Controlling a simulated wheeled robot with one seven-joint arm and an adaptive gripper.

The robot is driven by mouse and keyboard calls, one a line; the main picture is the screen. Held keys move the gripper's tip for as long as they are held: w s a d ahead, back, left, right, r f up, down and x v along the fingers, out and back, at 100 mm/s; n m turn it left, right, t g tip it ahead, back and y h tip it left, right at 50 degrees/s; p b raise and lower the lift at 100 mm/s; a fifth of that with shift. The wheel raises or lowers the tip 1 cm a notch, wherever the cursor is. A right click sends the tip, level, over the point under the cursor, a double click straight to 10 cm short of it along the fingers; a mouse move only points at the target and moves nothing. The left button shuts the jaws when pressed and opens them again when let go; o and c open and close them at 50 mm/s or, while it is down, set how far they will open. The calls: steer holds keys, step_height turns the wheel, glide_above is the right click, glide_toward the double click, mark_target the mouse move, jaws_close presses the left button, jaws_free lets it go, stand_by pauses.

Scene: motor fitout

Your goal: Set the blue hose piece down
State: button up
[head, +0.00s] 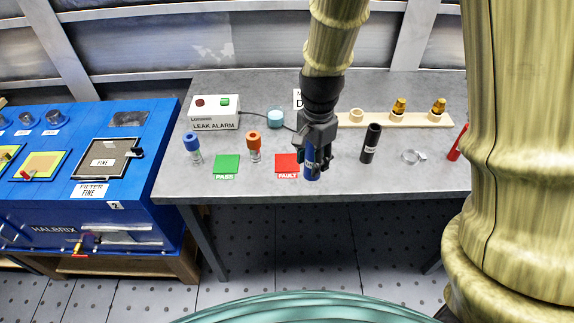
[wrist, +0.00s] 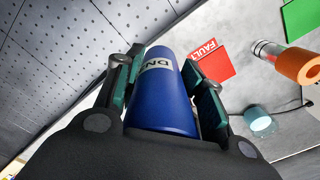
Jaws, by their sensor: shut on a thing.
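The blue hose piece (head: 311,171) is a dark blue cylinder, held upright between the fingers of my gripper (head: 317,160), near the front edge of the grey table (head: 400,186). In the wrist view the blue hose piece (wrist: 162,100) fills the space between both finger pads of my gripper (wrist: 168,82), and a pale label with letters shows on it. The red FAULT card (head: 287,163) lies just left of the hose piece. I cannot tell whether the hose piece's lower end touches the table.
Left are an orange-capped tube (head: 254,147), a green PASS card (head: 227,164), a blue-capped tube (head: 192,147) and the leak alarm box (head: 215,112). A wooden rack (head: 420,120) is behind.

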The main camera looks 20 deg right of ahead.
steer(key=shift+w+a+f+m+p, duration=0.5)
steer(key=shift+w+f+p, duration=0.5)
steer(key=shift+w, duration=0.95)
steer(key=shift+w+a+f+m+p, duration=0.5)
steer(key=shift+w+f+p, duration=0.45)
steer(key=shift+w, duration=1)
steer(key=shift+w+a+f+m+p, duration=0.45)
steer(key=shift+w+f+p, duration=0.5)
steer(key=shift+w, duration=1)
steer(key=shift+f, duration=0.35)
steer(key=o, duration=1.1)
steer(key=shift+r, duration=0.15)
step_height(320, 180, up, 12)
steer(key=b, duration=0.3)
steer(key=shift+b, duration=0.35)
